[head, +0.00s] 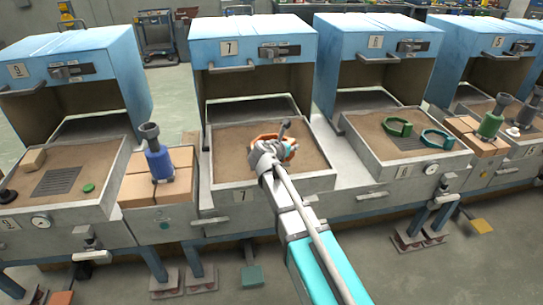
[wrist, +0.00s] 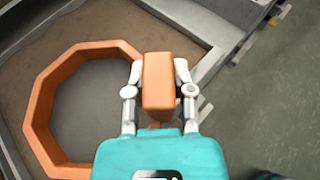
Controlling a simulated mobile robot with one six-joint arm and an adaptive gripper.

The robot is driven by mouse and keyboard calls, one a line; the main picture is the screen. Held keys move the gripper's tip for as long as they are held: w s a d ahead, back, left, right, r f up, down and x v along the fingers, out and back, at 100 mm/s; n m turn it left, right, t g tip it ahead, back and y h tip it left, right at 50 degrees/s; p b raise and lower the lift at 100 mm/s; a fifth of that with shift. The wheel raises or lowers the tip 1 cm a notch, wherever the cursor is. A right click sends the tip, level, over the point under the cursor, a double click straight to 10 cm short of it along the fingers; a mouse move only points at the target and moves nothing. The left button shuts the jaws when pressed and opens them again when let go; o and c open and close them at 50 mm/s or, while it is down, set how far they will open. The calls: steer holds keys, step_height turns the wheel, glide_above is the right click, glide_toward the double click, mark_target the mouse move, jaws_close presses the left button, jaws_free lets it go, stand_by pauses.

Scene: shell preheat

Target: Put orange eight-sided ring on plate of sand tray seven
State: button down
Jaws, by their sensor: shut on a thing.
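Sand tray seven (head: 218,185) stands in the middle of the head view, below a blue hood marked 7. The orange eight-sided ring (head: 290,150) is over its sand, partly hidden by my arm. In the wrist view the ring (wrist: 40,105) fills the left side. My gripper (head: 272,150) also shows in the head view. A greyish-brown surface shows through the ring. I cannot make out the plate, or whether the ring touches anything below.
The left tray (head: 112,213) holds a grate, a tan block and a green disc. The right tray (head: 372,165), marked 6, holds a grate and two green open rings. A blue tool (head: 158,160) stands on boxes between trays. The tray's raised metal rim (wrist: 215,75) is right of my gripper.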

steer(key=w+f+b, duration=0.1)
steer(key=w, duration=0.1)
steer(key=w+a+f+b, duration=0.1)
steer(key=w, duration=0.2)
steer(key=w+a+f+b, duration=0.1)
steer(key=w+f+b, duration=0.1)
steer(key=w, duration=0.1)
steer(key=shift+w+a, duration=0.1)
steer(key=shift+w, duration=0.1)
steer(key=shift+w+a+f+b, duration=0.2)
steer(key=shift+w+f+b, duration=0.5)
steer(key=shift+f+b, duration=0.15)
steer(key=shift+w+a+f+b, duration=0.15)
steer(key=shift+w+f+b, duration=0.6)
steer(key=shift+f+b, duration=0.05)
steer(key=shift+w+a+f+b, duration=0.2)
steer(key=shift+w+f+b, duration=0.5)
steer(key=shift+f+b, duration=0.15)
steer(key=shift+w+a+f+b, duration=0.1)
steer(key=shift+w+f+b, duration=0.4)
steer(key=shift+f+b, duration=0.2)
steer(key=shift+s+f+b, duration=0.1)
steer(key=shift+f+b, duration=1.15)
steer(key=shift+f, duration=0.05)
steer(key=shift+c, duration=2.4)
jaws_free()
